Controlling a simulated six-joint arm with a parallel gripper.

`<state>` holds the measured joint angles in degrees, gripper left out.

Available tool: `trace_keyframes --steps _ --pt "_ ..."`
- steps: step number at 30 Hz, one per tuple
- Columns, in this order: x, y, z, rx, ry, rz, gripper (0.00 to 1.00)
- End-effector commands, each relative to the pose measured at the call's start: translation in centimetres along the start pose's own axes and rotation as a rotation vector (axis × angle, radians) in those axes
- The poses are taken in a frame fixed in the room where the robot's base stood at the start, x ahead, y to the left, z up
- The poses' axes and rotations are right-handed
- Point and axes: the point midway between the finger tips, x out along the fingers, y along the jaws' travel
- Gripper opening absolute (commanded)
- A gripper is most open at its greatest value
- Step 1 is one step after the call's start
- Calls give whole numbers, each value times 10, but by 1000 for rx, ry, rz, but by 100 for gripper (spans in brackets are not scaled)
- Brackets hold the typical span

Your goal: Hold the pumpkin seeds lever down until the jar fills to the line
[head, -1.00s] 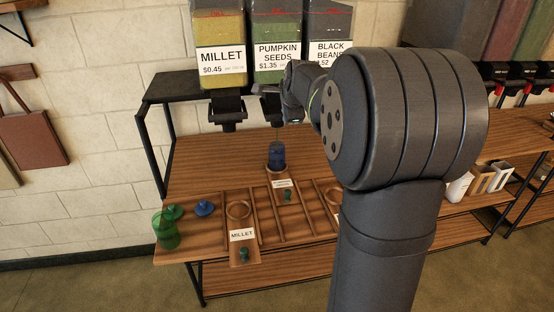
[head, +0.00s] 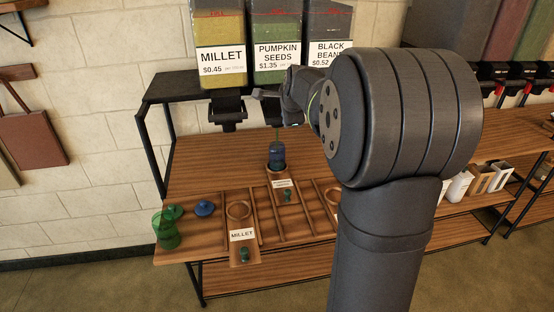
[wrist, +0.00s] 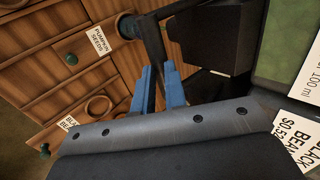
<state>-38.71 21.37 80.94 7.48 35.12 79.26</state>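The pumpkin seeds bin (head: 279,42), with green contents, hangs in the middle of the dispenser row. A blue see-through jar (head: 277,157) stands below its outlet on the wooden tray. A thin green stream falls into it. The jar's fill line and level are too small to tell. My gripper (head: 261,94) is just under the bin, at its dispenser. In the wrist view its blue fingers (wrist: 160,86) are close together, beside a dark dispenser part (wrist: 154,42) that looks like the lever. Contact is unclear, and the arm partly hides the dispenser.
The millet bin (head: 219,45) and black beans bin (head: 328,42) flank the pumpkin seeds bin. A wooden divided tray (head: 240,210) lies on the table. A green jar (head: 166,229) and a blue lid (head: 204,208) are at the left. My arm covers the right side.

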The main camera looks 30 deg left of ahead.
Motion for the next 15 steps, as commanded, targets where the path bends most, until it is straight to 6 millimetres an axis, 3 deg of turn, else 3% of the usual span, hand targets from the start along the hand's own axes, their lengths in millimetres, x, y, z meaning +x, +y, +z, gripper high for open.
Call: trace_keyframes --steps 15 --pt "6 4 0 0 0 2 11"
